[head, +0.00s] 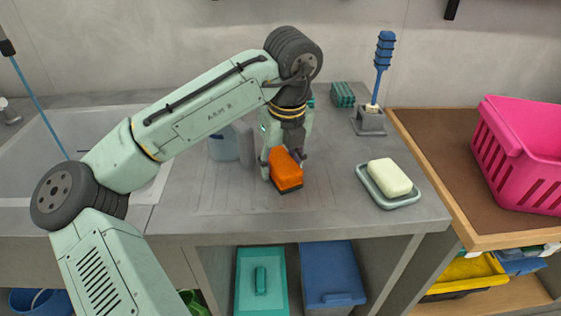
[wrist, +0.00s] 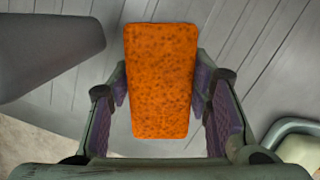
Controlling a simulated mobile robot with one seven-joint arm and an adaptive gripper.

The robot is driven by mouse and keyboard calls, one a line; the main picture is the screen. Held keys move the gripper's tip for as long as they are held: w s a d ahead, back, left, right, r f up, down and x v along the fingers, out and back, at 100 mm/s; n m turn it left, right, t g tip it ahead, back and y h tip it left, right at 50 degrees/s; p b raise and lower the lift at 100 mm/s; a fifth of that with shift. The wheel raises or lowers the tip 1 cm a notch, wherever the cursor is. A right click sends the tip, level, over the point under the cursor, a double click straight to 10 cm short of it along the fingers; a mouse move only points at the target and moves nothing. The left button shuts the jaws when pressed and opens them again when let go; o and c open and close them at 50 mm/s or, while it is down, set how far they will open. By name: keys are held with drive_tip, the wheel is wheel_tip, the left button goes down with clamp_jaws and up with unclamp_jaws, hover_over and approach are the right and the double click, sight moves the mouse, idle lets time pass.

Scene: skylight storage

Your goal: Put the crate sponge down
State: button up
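The crate sponge is an orange block (head: 284,168) with a dark underside, at the middle of the grey counter (head: 225,205) in the head view. My gripper (head: 284,160) points down over it, with a finger on each side. In the wrist view the orange face of the sponge (wrist: 161,80) fills the space between the purple finger pads, and my gripper (wrist: 165,95) is shut on it. The sponge is at or just above the ribbed drainboard; I cannot tell whether its underside touches.
A soap bar (head: 390,177) lies in a dish (head: 405,201) to the right. A blue brush (head: 381,70) stands in a holder behind. A teal sponge (head: 342,94) is at the back. A pink crate (head: 520,150) stands far right. The sink (head: 40,150) is left. The counter in front is clear.

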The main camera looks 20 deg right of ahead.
sight(285, 164)
drive_tip(key=o, duration=0.4)
drive_tip(key=shift+c, duration=0.2)
drive_tip(key=shift+r, duration=0.55)
wheel_tip(285, 164, up, 12)
drive_tip(key=s, duration=0.1)
drive_tip(key=shift+s+d, duration=0.15)
drive_tip(key=shift+s, duration=0.2)
